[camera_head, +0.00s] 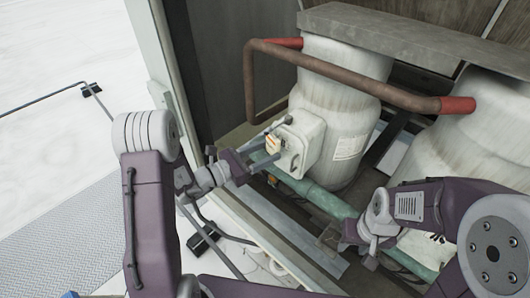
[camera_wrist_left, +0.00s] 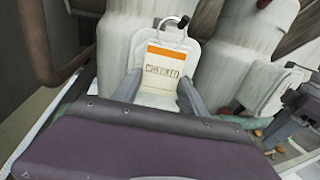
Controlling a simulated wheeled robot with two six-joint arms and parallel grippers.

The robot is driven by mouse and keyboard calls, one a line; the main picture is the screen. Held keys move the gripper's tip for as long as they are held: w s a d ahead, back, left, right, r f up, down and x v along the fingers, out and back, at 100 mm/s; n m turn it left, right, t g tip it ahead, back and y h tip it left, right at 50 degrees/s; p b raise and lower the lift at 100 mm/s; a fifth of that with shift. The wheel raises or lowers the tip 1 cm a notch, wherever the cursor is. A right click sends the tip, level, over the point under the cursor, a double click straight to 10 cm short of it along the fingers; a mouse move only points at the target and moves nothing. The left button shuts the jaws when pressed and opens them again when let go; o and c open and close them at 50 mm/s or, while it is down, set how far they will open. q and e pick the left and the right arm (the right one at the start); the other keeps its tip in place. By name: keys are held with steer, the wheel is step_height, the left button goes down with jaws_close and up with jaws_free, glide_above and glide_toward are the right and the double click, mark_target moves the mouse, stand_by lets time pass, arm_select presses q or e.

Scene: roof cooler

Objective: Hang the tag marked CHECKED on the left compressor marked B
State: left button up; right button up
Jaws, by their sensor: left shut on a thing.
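The tag is white with an orange band and reads CHECKED in the left wrist view (camera_wrist_left: 163,70), with a wire loop at its top. It shows small in the head view (camera_head: 272,144). My left gripper (camera_head: 258,153) is shut on the tag, its fingers (camera_wrist_left: 158,92) at the tag's sides. The tag is in front of the pale box on the left compressor (camera_head: 342,122), a worn white cylinder. I cannot tell whether the loop touches anything. No letter B is readable. My right gripper (camera_head: 352,240) is low in front of the right compressor (camera_head: 490,135); its jaw opening is unclear.
A brown pipe (camera_head: 345,82) with red ends crosses before both compressors. A green pipe (camera_head: 325,200) runs low in front of them. A grey slab (camera_head: 400,38) lies above. A dark cabinet wall (camera_head: 222,60) stands left; open pale roof (camera_head: 60,60) lies beyond.

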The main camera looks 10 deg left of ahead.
arm_select(q)
steer(key=o, duration=1.5)
steer(key=shift+c, duration=0.2)
steer(key=shift+s+a, duration=0.15)
steer(key=shift+a, duration=0.05)
steer(key=b+v, duration=0.4)
steer(key=v, duration=0.4)
steer(key=shift+s+a, duration=0.2)
steer(key=shift+s, duration=0.1)
